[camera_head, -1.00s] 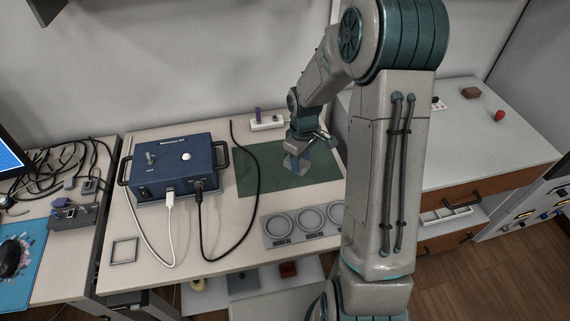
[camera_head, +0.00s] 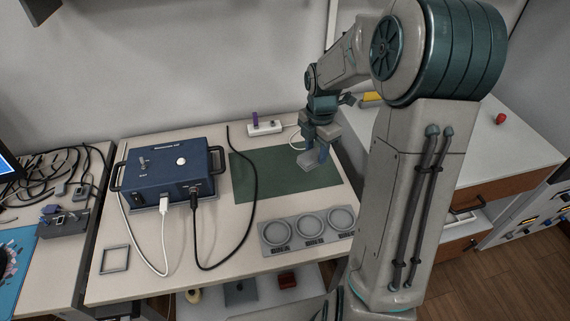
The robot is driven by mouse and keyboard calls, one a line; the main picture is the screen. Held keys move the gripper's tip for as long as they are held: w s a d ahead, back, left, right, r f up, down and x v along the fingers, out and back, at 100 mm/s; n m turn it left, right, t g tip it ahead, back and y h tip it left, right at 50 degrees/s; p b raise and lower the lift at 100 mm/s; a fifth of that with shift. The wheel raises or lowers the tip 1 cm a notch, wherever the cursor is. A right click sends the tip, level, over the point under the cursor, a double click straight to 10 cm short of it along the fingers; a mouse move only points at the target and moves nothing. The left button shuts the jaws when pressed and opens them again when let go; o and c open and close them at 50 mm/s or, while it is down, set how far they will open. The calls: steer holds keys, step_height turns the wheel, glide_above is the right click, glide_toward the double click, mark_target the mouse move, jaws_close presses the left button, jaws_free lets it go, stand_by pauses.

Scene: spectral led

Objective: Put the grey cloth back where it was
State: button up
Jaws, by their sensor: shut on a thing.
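My gripper (camera_head: 317,158) points down over the right part of the green mat (camera_head: 262,185) on the middle table. It is shut on the grey cloth (camera_head: 306,161), a small light-grey patch at the fingertips. The fingers hide part of the cloth. I cannot tell whether the cloth touches the mat or hangs just above it.
A blue box (camera_head: 165,170) with a white and a black cable stands left of the mat. A grey tray with three round wells (camera_head: 310,227) lies in front, and a white power strip (camera_head: 264,128) behind. A square frame (camera_head: 115,259) lies at the front left.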

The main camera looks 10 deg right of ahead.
steer(key=w+a+f, duration=0.2)
steer(key=w, duration=0.1)
steer(key=w+a+f, duration=0.2)
steer(key=w, duration=0.1)
steer(key=w+a+f, duration=0.1)
steer(key=w+f, duration=0.1)
steer(key=w, duration=0.1)
steer(key=shift+w+a+f, duration=0.15)
steer(key=shift+a+f, duration=0.15)
steer(key=shift+a, duration=0.1)
steer(key=shift+f+p, duration=0.35)
steer(key=shift+f, duration=1.65)
steer(key=shift+f, duration=0.15)
steer(key=o, duration=1)
steer(key=shift+o, duration=0.2)
